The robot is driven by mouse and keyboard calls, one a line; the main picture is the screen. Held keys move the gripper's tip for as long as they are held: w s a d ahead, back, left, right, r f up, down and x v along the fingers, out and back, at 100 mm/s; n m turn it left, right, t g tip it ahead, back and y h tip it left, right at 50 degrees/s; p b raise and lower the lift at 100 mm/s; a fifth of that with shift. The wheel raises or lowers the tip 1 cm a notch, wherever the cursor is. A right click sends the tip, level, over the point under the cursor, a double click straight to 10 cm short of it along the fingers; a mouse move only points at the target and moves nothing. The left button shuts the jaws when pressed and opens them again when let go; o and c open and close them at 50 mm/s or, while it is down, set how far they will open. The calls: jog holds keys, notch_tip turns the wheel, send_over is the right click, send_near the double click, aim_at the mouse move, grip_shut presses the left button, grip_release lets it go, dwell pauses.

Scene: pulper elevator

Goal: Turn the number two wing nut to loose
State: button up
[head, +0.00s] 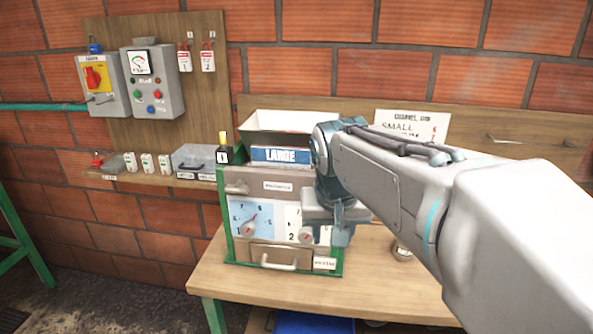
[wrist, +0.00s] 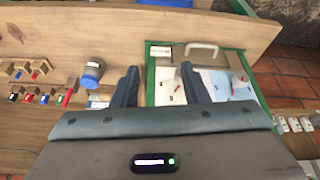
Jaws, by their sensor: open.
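The number two wing nut (head: 306,236) is a small grey knob with a red mark, beside the "2" label on the white right-hand panel of the green-framed machine (head: 228,262). My gripper (head: 322,236) is in front of the right side of this panel and hides part of it. In the wrist view my gripper (wrist: 158,84) is open, its two dark fingers apart, and the wing nut (wrist: 179,76) shows near the right finger. I cannot tell whether they touch. The number one wing nut (head: 248,229) is on the blue dial panel (head: 262,212).
A drawer handle (head: 279,263) is below the panels. A box marked LARGE (head: 281,156) is on top. The wooden bench (head: 225,290) has free room in front.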

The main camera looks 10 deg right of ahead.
jog(key=w+a+r+m+p, duration=0.1)
jog(key=w+r+m+p, duration=0.15)
jog(key=w+r, duration=0.9)
jog(key=shift+n+t, duration=0.25)
jog(key=shift+t, duration=0.25)
jog(key=p+x, duration=0.2)
jog(key=x, duration=1.1)
jog(key=shift+s+d, duration=0.1)
jog(key=shift+d, duration=0.05)
grip_shut()
